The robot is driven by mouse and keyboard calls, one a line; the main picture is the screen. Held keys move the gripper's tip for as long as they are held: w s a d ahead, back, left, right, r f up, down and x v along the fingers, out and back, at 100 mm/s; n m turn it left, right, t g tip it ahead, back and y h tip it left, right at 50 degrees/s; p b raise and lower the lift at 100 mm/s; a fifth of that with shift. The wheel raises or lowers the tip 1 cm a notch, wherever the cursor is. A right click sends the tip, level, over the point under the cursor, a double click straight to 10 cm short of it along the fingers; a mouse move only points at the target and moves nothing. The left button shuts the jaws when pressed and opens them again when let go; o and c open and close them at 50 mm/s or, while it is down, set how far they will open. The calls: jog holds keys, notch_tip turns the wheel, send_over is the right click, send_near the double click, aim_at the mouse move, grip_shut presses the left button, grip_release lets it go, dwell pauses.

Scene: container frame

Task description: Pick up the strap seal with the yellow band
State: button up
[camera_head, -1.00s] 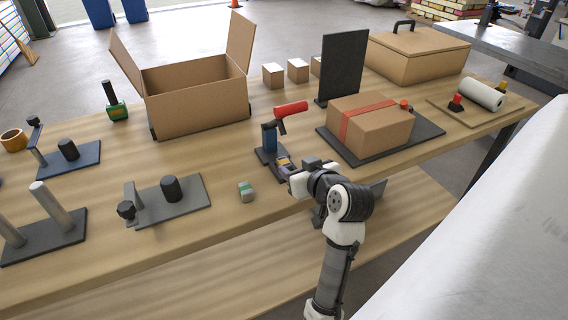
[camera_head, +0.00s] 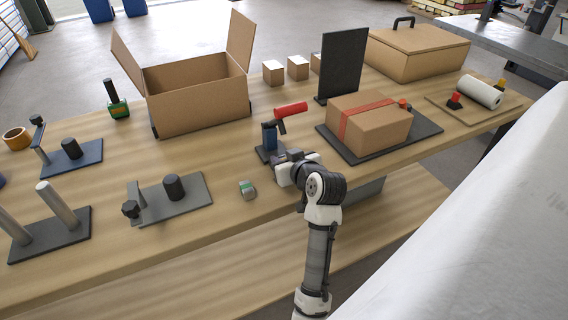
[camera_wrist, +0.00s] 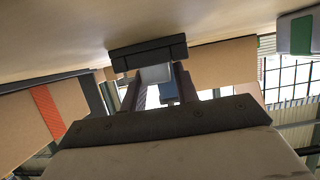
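My gripper (camera_head: 286,164) is at the front of the red-handled tool's dark stand. In the wrist view its two fingers (camera_wrist: 156,82) are apart, with a pale grey piece (camera_wrist: 155,74) showing between them, below a dark block (camera_wrist: 150,53). I cannot tell whether that piece is the seal. No yellow band shows now; the spot before the stand is hidden by my gripper. A small grey seal with a green band (camera_head: 247,190) lies on the table left of my gripper, and a green-banded piece shows in the wrist view (camera_wrist: 301,35).
The red-handled tool (camera_head: 290,110) stands just behind my gripper. A red-taped carton (camera_head: 372,124) on a dark mat is to the right. An open box (camera_head: 200,105) stands behind left. A grey plate with a black post (camera_head: 190,205) is left. Bare table lies in front.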

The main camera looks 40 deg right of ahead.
grip_shut()
jog(key=shift+r, duration=0.15)
